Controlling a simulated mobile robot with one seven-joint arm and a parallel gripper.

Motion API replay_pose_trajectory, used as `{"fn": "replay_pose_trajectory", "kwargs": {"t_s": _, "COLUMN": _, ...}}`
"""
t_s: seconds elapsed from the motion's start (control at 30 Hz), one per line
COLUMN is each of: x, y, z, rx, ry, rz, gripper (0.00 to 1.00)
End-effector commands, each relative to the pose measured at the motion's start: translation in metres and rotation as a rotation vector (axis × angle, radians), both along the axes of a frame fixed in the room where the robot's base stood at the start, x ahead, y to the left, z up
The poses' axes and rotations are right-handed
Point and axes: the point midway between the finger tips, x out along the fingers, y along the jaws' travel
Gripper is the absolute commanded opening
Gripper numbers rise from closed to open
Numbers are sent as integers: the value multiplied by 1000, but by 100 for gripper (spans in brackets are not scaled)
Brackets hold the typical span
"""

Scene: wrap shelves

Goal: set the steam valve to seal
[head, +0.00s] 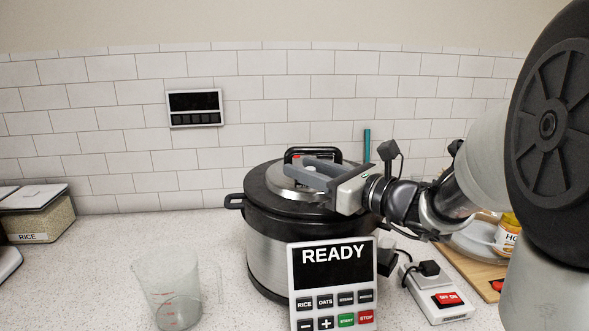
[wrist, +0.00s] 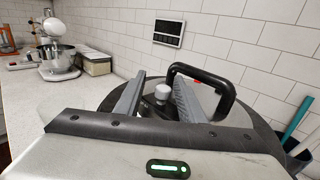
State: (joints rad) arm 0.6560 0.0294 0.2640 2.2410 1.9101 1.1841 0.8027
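The cooker (head: 275,250) is a black and steel pot with a dark lid and a black arched handle (head: 313,151); its front panel (head: 332,285) reads READY. The handle also shows in the wrist view (wrist: 228,88). The steam valve (wrist: 162,93) is a small light-grey knob on the lid, seen in the wrist view. My gripper (head: 303,172) is low over the lid, its fingers pointing left. In the wrist view my gripper (wrist: 160,82) is open, one finger on each side of the valve. I cannot tell whether the fingers touch it. In the head view my fingers hide the valve.
A measuring jug (head: 172,295) stands front left of the cooker. A power strip (head: 437,290) and a board with a honey jar (head: 507,236) are at right. A rice bin (head: 38,222) is far left. The counter between bin and cooker is mostly clear.

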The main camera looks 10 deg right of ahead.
Motion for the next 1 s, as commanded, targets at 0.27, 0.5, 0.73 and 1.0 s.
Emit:
{"fn": "replay_pose_trajectory", "kwargs": {"t_s": 0.27, "x": 0, "y": -2, "z": 0, "rx": 0, "ry": 0, "rz": -4, "gripper": 36}}
{"fn": "replay_pose_trajectory", "kwargs": {"t_s": 0.5, "x": -20, "y": -18, "z": 1, "rx": -1, "ry": -1, "rz": -7, "gripper": 36}}
{"fn": "replay_pose_trajectory", "kwargs": {"t_s": 0.73, "x": -63, "y": -53, "z": 2, "rx": 1, "ry": 1, "rz": -9, "gripper": 36}}
{"fn": "replay_pose_trajectory", "kwargs": {"t_s": 1.0, "x": -112, "y": -90, "z": 1, "rx": 1, "ry": 1, "rz": -7, "gripper": 36}}
